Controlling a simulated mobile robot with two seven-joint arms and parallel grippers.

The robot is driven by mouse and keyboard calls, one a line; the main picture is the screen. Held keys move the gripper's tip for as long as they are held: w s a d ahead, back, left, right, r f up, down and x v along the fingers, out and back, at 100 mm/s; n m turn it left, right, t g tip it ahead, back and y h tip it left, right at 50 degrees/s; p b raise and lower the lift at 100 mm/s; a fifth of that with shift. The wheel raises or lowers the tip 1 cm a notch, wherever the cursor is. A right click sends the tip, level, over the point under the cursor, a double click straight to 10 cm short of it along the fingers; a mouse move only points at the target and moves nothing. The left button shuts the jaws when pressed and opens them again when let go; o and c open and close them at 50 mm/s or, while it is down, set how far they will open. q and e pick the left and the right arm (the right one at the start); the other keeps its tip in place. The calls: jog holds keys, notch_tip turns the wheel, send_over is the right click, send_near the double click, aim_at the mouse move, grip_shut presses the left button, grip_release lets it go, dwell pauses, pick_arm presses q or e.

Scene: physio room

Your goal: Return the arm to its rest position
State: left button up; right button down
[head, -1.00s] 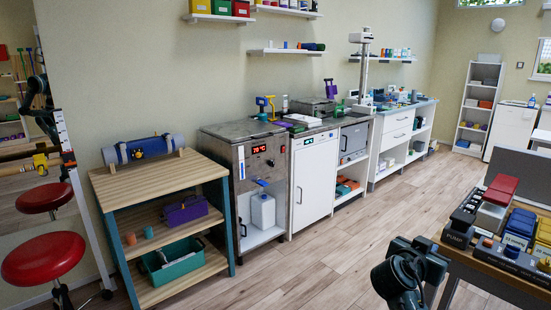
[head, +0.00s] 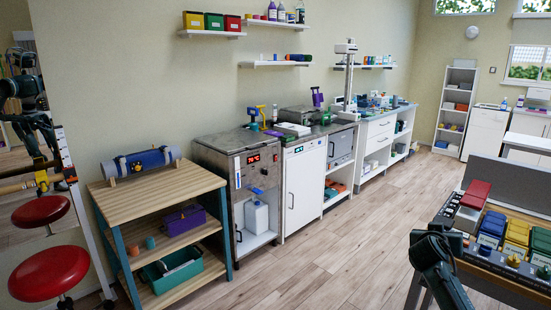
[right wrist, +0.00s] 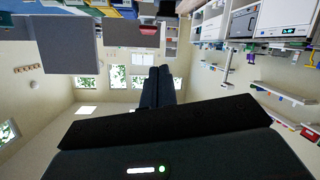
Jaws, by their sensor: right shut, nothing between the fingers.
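My right arm (head: 440,270) rises from the bottom edge at the lower right of the head view, dark and bent, in front of the near table's left end. I cannot make out its fingers there. In the right wrist view my right gripper (right wrist: 160,72) shows two dark fingers together, with nothing between them. They stand clear of everything, with the room seen sideways or upside down behind them. My left gripper is in neither current view.
A near table at the lower right carries a red-topped box (head: 475,194) and blue and yellow bins (head: 491,228), close beside my right arm. A wooden shelf unit (head: 158,190) and a steel cabinet (head: 240,150) line the wall. The wooden floor (head: 330,250) between is free.

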jog(key=w+a+r+n+t+y, duration=0.2)
jog(key=w+a+n+t+y, duration=0.15)
jog(key=a, duration=0.25)
jog(key=w+a+r+n+t+y, duration=0.2)
jog(key=a+n+t+y, duration=0.2)
jog(key=a+n+y, duration=0.1)
jog(key=s+a+f+n+g+y, duration=0.1)
jog(key=s+a+f+g+y, duration=0.1)
jog(key=s+a+f, duration=0.6)
jog(key=s+a+f+g+y, duration=0.15)
jog(key=s+a+f, duration=0.25)
jog(key=s+f, duration=0.7)
pick_arm(q)
jog(key=f, duration=0.2)
jog(key=a+f, duration=0.1)
jog(key=shift+s+a+f+g+y, duration=0.1)
jog(key=shift+s+f+g+y, duration=0.05)
jog(key=shift+s+g+y, duration=0.2)
pick_arm(e)
jog(key=s+a+f+g, duration=0.1)
jog(key=s+a+f, duration=0.1)
jog(key=s, duration=0.4)
jog(key=s+a+f+g+y, duration=0.1)
jog(key=s+a+f, duration=0.1)
jog(key=s+a, duration=0.2)
jog(key=s+a+f+g, duration=0.1)
jog(key=s+a+f, duration=0.2)
jog(key=s, duration=0.7)
jog(key=shift+m+g+y, duration=0.3)
jog(key=shift+m, duration=0.15)
